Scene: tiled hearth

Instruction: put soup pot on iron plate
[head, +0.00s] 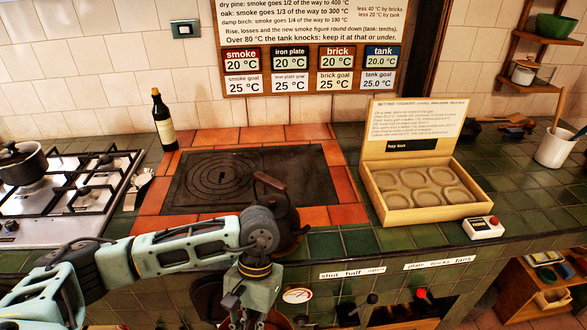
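My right gripper is out of view.
A bottle (163,120) stands at the plate's back left corner. Most of the iron plate's top is clear.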

